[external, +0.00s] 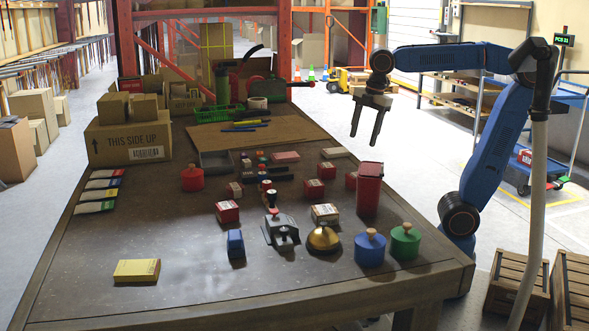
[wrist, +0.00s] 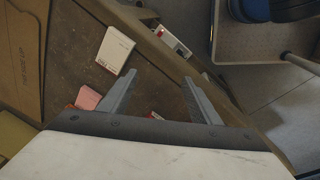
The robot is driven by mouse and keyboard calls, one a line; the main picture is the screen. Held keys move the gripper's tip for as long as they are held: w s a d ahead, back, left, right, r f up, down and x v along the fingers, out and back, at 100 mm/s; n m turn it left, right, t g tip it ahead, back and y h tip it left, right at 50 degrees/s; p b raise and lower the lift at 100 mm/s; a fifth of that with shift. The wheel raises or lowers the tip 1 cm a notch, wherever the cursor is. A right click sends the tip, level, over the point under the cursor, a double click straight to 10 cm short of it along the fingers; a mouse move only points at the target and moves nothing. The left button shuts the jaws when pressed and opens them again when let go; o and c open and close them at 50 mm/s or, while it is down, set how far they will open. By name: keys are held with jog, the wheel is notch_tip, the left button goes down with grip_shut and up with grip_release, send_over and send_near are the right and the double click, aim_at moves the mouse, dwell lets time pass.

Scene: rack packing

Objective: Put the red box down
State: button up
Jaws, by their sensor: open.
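My gripper (external: 365,139) is open and empty, raised above the back right part of the table with its fingers pointing down. In the wrist view its two fingers (wrist: 160,80) are spread with nothing between the tips. I cannot tell which is the task's red box.
A tall red bin (external: 369,190) stands at the table's right side. Blue (external: 369,249) and green (external: 405,243) knobbed cylinders and a brass bell (external: 323,238) are near the front right. Cartons (external: 128,140) stand at the back left. The table's left front is mostly clear.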

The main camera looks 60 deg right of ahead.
jog(key=s+d+f+m+t, duration=0.2)
jog(key=s+d+f+m, duration=1)
jog(key=m, duration=0.3)
jog(key=shift+s+d+f+t+h, duration=0.25)
jog(key=shift+d+f+t+h, duration=0.15)
jog(key=shift+d+f, duration=0.1)
